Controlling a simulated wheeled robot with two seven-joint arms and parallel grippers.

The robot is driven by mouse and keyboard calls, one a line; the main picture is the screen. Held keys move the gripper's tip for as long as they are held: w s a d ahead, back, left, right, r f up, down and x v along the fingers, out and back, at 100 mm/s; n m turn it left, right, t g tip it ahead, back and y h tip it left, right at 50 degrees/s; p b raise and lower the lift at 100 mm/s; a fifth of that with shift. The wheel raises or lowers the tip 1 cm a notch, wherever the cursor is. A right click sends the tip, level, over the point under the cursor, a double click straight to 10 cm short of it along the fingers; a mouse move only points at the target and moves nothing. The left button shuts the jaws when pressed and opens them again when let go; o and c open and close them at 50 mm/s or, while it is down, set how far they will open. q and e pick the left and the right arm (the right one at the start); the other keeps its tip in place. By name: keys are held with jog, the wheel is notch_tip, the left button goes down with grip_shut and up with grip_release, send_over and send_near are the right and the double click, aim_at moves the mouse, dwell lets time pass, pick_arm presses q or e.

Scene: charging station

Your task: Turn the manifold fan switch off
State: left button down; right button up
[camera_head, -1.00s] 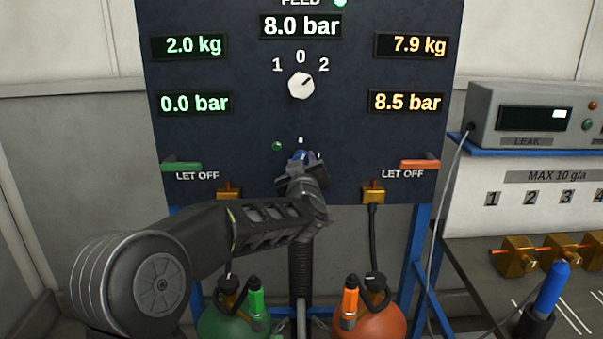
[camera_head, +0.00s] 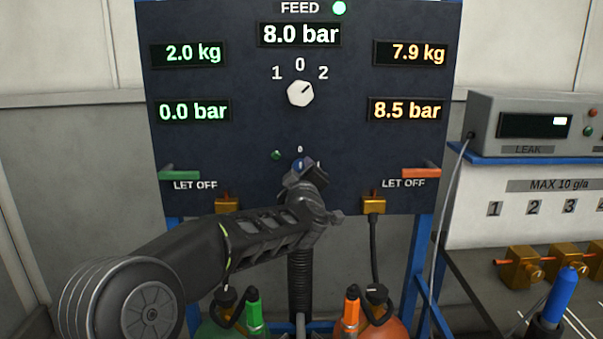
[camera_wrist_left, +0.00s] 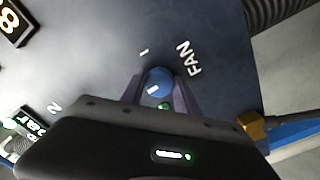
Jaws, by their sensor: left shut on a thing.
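The fan switch is a blue round knob (camera_wrist_left: 158,84) with a white mark, beside the label FAN (camera_wrist_left: 186,60) in the left wrist view. In the head view a bit of the blue knob (camera_head: 299,164) shows low in the middle of the dark panel (camera_head: 240,150). My left gripper (camera_wrist_left: 158,92) is shut on the knob, one finger on each side of it. In the head view my left gripper (camera_head: 303,170) and wrist hide most of the knob and its label. A small green lamp (camera_head: 276,155) is left of the knob. My right gripper is not in view.
A white selector knob (camera_head: 300,93) sits above, under the numbers 1, 0 and 2. A green let-off lever (camera_head: 180,175) and an orange one (camera_head: 421,173) flank the knob. Green and orange cylinders (camera_head: 375,325) stand below. A leak meter (camera_head: 535,125) is at right.

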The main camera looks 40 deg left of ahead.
pick_arm(q)
jog(key=c, duration=0.9)
grip_release()
jog(key=shift+s, duration=0.1)
jog(key=v, duration=0.7)
jog(key=shift+s+d+b, duration=0.2)
jog(key=shift+d+b, duration=0.05)
jog(key=shift+b, duration=0.05)
